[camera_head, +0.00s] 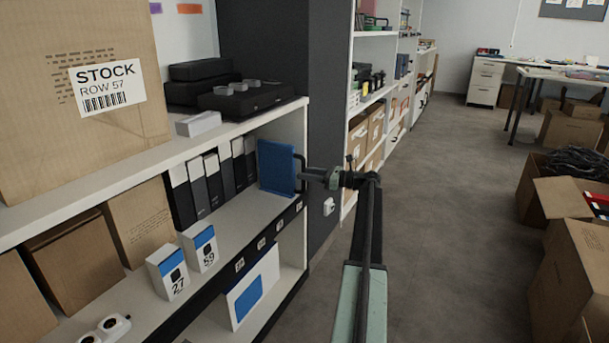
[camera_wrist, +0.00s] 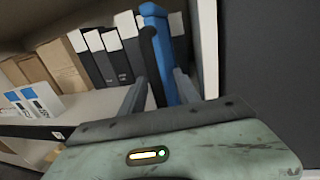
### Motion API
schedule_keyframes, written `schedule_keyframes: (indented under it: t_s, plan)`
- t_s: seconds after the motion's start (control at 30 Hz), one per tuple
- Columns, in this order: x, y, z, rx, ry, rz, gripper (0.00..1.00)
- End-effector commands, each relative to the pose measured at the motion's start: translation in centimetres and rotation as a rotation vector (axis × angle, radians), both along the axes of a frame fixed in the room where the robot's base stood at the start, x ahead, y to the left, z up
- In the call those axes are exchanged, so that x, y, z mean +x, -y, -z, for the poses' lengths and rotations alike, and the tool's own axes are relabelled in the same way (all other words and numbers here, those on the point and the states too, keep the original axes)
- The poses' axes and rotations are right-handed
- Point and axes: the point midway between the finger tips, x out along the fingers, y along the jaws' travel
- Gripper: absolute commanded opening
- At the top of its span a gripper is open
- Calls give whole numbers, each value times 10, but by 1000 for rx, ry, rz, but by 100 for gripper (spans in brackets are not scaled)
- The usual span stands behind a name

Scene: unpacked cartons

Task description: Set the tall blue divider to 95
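The tall blue divider (camera_head: 276,167) stands upright near the right end of the middle shelf (camera_head: 232,222). A dark handle on its front edge faces the aisle. The wrist view shows the divider (camera_wrist: 158,25) edge-on, with the curved black handle (camera_wrist: 151,62) at its left. My gripper (camera_head: 305,177) is at the handle, in front of the divider. In the wrist view my gripper's fingers (camera_wrist: 160,92) are spread, with the handle and divider edge between them. Contact cannot be made out. Small number labels (camera_head: 262,243) run along the shelf's front edge; 95 cannot be read.
Dark binders (camera_head: 205,185) stand left of the divider. Boxes marked 27 (camera_head: 170,275) and 59 (camera_head: 203,250) and brown cartons (camera_head: 75,258) are farther left. The shelf's white end panel (camera_head: 294,235) is close on the right. Open cartons (camera_head: 570,280) line the aisle's right side.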

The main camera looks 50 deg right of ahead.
Motion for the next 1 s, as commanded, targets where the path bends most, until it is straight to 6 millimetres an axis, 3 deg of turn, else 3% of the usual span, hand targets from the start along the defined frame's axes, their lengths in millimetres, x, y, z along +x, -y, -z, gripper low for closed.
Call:
schedule_keyframes:
  t_s: [0.3, 0.4, 0.87, 0.93, 1.0]
  plan:
    - [-53, 26, 0, 0, 0, 4, 38]
    - [-62, 30, 0, 0, 0, 2, 38]
    - [-63, 30, -1, 0, 0, 1, 38]
    - [-63, 30, -12, 0, 0, 1, 38]
    - [-63, 30, -37, 0, 0, 1, 38]
